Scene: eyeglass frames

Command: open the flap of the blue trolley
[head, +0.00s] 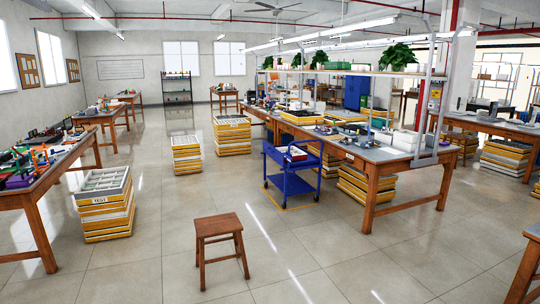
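The blue trolley (291,184) stands on the floor in the middle, against the near left side of the long workbench. Neither of my grippers is in view.
A wooden stool (218,228) stands on the near floor. Stacked yellow-edged trays (104,208) stand at left, with more stacks (186,154) farther back. The long workbench (385,154) is right of the trolley. Open tiled floor lies between stool and trolley.

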